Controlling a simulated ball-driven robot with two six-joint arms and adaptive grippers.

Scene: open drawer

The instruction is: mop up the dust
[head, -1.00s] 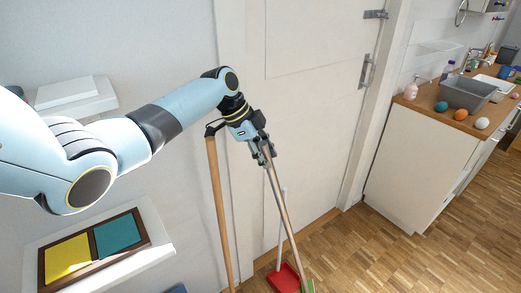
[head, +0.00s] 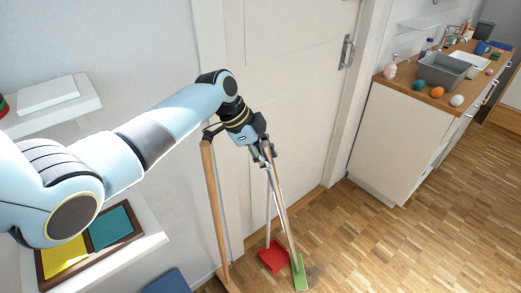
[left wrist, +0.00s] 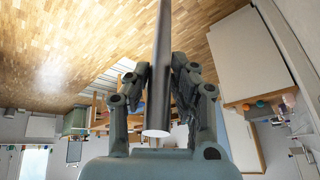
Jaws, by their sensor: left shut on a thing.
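My left gripper (head: 263,155) is shut on the upper part of a long wooden handle (head: 277,195). The handle slants down to a green head (head: 300,273) at the floor, so it looks like a mop or broom. In the left wrist view my left gripper (left wrist: 158,80) has its fingers on both sides of the handle (left wrist: 157,100), whose butt end faces the camera. A faint greyish patch (head: 315,271), perhaps dust, lies on the floor just right of the green head. My right gripper is not in view.
A red dustpan (head: 272,257) with a pale upright handle stands left of the green head. Another wooden handle (head: 214,205) leans beside the door (head: 295,80). A kitchen counter (head: 400,130) stands at the right. The parquet floor (head: 400,245) in front is clear.

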